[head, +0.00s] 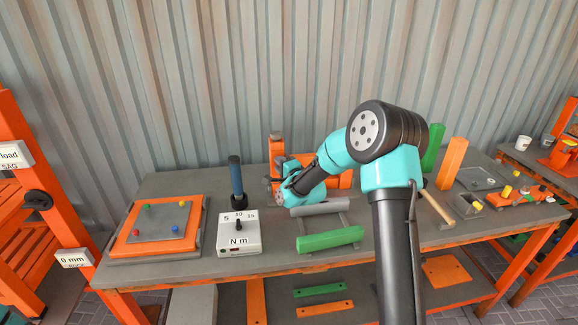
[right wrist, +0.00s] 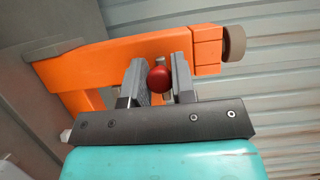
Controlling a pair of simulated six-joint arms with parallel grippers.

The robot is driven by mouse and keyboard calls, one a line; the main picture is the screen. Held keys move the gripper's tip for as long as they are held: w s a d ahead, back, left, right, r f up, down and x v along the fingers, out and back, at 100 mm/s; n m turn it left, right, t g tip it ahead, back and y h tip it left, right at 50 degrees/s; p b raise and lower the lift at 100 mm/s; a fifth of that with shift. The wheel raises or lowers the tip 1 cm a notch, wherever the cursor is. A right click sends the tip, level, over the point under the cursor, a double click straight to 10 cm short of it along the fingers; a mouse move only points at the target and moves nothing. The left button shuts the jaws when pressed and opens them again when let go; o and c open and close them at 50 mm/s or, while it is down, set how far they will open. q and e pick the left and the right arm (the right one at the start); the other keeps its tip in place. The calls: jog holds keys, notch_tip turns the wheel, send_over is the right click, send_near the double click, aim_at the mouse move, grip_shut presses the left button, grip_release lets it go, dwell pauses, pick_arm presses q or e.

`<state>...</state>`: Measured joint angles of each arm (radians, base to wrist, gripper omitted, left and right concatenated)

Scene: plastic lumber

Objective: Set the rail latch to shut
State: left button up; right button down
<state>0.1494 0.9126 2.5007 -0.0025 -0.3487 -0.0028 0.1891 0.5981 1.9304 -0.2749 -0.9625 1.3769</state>
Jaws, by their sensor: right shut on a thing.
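An orange rail fixture (head: 276,150) stands at the back of the bench, partly hidden behind my right arm. In the right wrist view its orange bar (right wrist: 115,62) runs across behind the fingers. A small red knob (right wrist: 158,79) sits between the two grey fingers of my right gripper (right wrist: 158,84), which is shut on it. In the head view the right gripper (head: 275,186) is at the fixture, and the knob is hidden there. Whether the latch stands open or shut cannot be told. My left gripper is not in view.
A torque box (head: 239,245), a blue-handled tool (head: 236,178) and an orange-framed plate (head: 127,241) stand on the left. A green block (head: 330,239) lies in front, a mallet (head: 438,206) at right. Green and orange posts (head: 452,162) stand behind. Corrugated wall closes the back.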

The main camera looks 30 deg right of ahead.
jog(key=shift+d, duration=0.2)
jog(key=c, duration=0.9)
grip_release()
jog(key=shift+s, duration=0.1)
jog(key=shift+c, duration=0.2)
jog(key=s, duration=1.7)
jog(key=shift+s+d, duration=0.2)
jog(key=shift+d, duration=0.15)
